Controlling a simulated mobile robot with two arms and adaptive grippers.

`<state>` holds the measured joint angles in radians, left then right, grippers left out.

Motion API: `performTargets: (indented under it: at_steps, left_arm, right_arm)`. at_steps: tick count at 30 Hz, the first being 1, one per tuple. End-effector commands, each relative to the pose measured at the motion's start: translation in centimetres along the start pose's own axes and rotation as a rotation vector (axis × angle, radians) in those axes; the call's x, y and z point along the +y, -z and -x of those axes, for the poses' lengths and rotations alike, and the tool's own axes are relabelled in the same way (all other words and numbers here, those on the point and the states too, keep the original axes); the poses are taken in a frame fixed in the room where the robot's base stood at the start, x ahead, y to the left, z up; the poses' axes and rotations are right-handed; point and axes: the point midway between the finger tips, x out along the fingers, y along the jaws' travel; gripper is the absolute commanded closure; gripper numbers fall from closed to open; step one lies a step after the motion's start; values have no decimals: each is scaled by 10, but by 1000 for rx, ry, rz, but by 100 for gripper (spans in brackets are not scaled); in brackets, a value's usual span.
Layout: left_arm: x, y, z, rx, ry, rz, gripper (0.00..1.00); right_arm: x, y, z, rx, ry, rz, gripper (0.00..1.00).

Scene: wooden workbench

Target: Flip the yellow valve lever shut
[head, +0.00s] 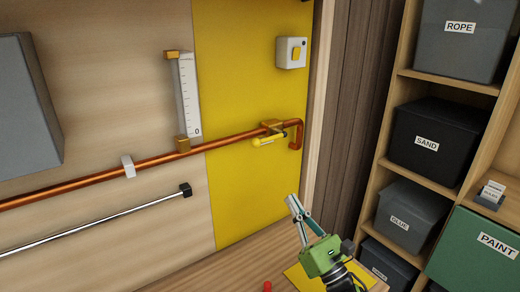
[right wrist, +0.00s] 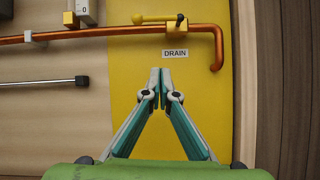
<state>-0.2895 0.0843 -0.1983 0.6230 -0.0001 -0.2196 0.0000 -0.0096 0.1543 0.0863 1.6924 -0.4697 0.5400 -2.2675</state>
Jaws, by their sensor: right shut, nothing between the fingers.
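The yellow valve lever (head: 270,140) is on a brass valve (head: 272,126) near the right end of the copper pipe. In the right wrist view the lever (right wrist: 155,18) runs left from the valve (right wrist: 177,27), roughly parallel to the pipe and slightly above it, with a rounded yellow end. My right gripper (head: 292,200) is below the valve and apart from it. Its fingertips (right wrist: 160,72) are together with nothing between them, below the DRAIN label (right wrist: 175,53). My left gripper is out of view.
The copper pipe (head: 95,178) crosses a yellow panel (head: 233,75) and bends down at its right end. A metal rod (head: 90,222) runs below it at left. A gauge (head: 187,95) and switch box (head: 291,53) are above. Shelves with labelled bins (head: 432,140) stand at right.

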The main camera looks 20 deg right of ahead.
Motion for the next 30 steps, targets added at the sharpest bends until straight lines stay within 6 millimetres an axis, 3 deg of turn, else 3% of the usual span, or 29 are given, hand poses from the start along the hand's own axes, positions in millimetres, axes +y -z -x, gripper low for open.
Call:
performTargets:
  at_steps: [4,12,17,23,30]
  left_arm:
    - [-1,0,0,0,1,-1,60]
    - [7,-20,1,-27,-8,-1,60]
    - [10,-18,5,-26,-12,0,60]
    - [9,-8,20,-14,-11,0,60]
    - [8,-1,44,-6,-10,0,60]
  right_arm:
    - [6,-7,-3,-38,-46,93,100]
    - [7,-7,-3,-41,-50,100,100]
    - [8,-9,-9,-41,-50,98,100]
    - [10,-13,-42,-41,-49,97,100]
    - [13,-16,-96,-42,-49,96,100]
